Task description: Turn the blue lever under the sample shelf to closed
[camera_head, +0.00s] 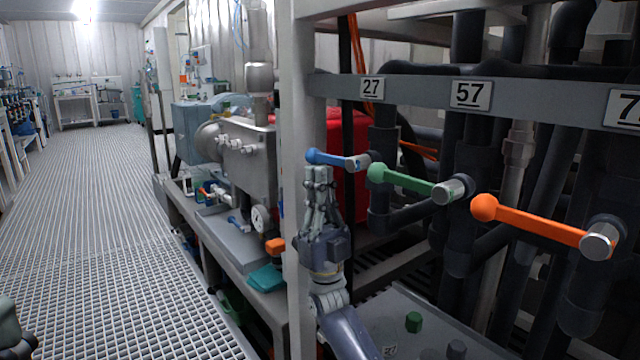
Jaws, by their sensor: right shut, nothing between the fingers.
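The blue lever (332,159) is on a dark pipe under the label 27. Its handle lies nearly level, with the round knob at the left and the silver pivot at the right. My right gripper (319,172) points up just below the knob end of the lever. Its fingers are together with nothing between them. The fingertips are very near the lever; whether they touch it I cannot tell. My left gripper does not show; only a grey part, perhaps of my left arm, shows at the bottom left corner.
A green lever (410,180) and an orange lever (530,222) are to the right, also with knobs at the left. A white post (297,120) stands just left of my right gripper. The grated floor (100,220) at the left is clear.

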